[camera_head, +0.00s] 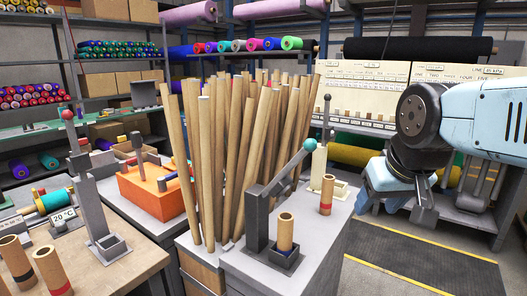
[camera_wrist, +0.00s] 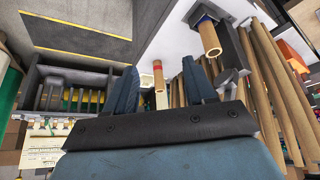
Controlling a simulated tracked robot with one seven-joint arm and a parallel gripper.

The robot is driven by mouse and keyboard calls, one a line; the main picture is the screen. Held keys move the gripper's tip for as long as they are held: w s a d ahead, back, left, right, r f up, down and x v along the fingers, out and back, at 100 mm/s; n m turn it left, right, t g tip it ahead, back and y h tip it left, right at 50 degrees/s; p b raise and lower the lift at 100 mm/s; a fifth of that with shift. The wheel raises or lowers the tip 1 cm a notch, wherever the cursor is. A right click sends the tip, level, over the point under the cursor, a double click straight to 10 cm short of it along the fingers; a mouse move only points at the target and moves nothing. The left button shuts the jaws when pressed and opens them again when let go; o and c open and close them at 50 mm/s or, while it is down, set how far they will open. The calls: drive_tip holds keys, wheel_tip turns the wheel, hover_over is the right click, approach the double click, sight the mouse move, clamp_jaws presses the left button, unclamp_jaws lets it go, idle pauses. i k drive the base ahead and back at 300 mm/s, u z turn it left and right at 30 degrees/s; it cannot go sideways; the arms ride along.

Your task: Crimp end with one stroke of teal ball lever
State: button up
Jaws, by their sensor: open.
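The dark grey press (camera_head: 258,220) stands on the grey cabinet top. Its lever (camera_head: 287,170) slopes up to the right and ends in a teal ball (camera_head: 309,145). A cardboard tube (camera_head: 285,230) stands upright in the press's cup; this tube (camera_wrist: 209,38) also shows in the wrist view. A second tube with a red band (camera_head: 326,196) stands to the right on the cabinet; it shows in the wrist view (camera_wrist: 158,76) between the fingers in the picture. My gripper (camera_wrist: 157,88) is open and empty. It is right of the teal ball in the head view, apart from it.
A cream press (camera_head: 320,165) with a raised dark lever stands just behind the teal ball. Many long tubes (camera_head: 230,150) stand close on the left. A grey press with a red ball (camera_head: 67,114) is far left. The floor mat (camera_head: 430,260) at right is clear.

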sight(282, 183)
drive_tip(key=u, duration=1.3)
drive_tip(key=i, duration=0.1)
drive_tip(key=z, duration=3)
drive_tip(key=k, duration=1.3)
drive_tip(key=u, duration=1.65)
drive_tip(key=i, duration=0.5)
drive_tip(key=z, duration=0.05)
